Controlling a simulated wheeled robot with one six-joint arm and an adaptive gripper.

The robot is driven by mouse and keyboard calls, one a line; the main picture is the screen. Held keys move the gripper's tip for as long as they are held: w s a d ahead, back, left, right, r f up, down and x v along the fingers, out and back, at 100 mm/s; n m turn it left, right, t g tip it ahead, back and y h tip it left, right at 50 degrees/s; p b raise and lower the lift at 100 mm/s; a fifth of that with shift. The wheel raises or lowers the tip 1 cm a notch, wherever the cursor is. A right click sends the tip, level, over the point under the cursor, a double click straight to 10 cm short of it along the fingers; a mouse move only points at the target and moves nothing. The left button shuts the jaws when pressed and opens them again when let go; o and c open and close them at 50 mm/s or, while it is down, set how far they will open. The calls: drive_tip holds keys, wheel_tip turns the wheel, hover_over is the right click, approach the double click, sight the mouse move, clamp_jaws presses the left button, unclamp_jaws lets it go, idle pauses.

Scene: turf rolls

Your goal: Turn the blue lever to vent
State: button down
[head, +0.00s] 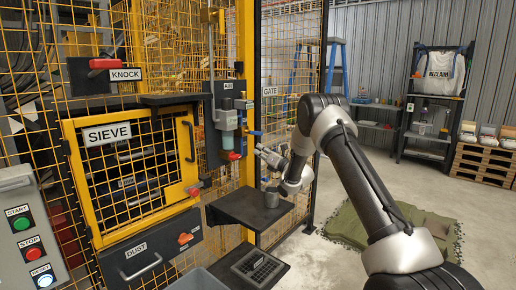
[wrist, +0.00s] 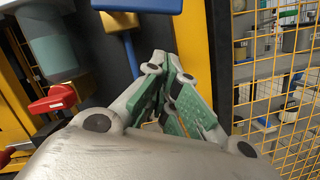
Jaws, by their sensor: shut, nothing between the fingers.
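The blue lever (head: 254,133) sticks out to the right of the dark air panel (head: 228,115), marked AIR, in the head view. My gripper (head: 261,150) is just below the lever in the head view. Its green-padded fingers (wrist: 166,58) are closed together and empty. I cannot tell whether they touch the lever. No vent marking can be read here.
A red handle (wrist: 52,100) is left of my gripper, under a clear bowl (wrist: 52,45). Yellow mesh (head: 290,110) stands to the right. A blue ladder (head: 337,65) is behind.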

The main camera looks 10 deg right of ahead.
drive_tip(key=f+v, duration=0.1)
drive_tip(key=v, duration=0.9)
drive_tip(key=shift+w+d, duration=0.1)
drive_tip(key=shift+d, duration=0.05)
